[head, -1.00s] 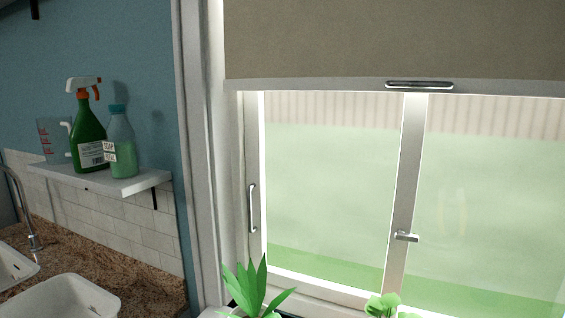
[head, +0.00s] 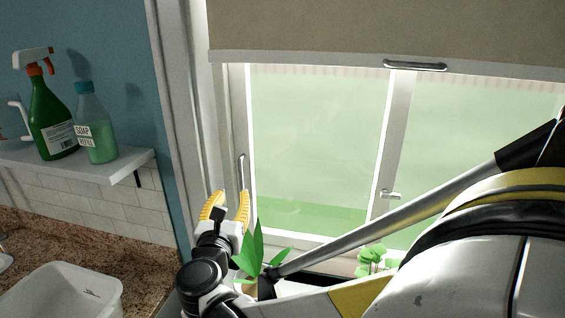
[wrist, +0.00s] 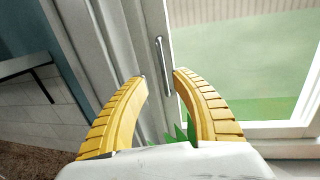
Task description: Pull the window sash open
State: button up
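The window sash (head: 238,120) has a white frame with pale green glass and a slim vertical metal handle (head: 242,172) on its left stile. My gripper (head: 226,194) has yellow fingers and stands just below and in front of that handle in the head view. In the wrist view my gripper (wrist: 160,75) is open, its two fingertips apart. The handle (wrist: 163,62) shows beyond and between the fingertips, closer to the right one. The handle's lower end is near the right fingertip; I cannot tell whether they touch. The sash appears shut.
A green plant (head: 250,255) stands on the sill by my gripper, with a smaller one (head: 372,258) to the right. A roller blind (head: 300,25) covers the window's top.

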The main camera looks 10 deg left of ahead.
aim_at(241, 176)
jog(key=w, duration=1)
jog(key=shift+a+b, duration=0.4)
jog(key=shift+c, duration=0.5)
jog(key=shift+s, duration=0.15)
grip_shut()
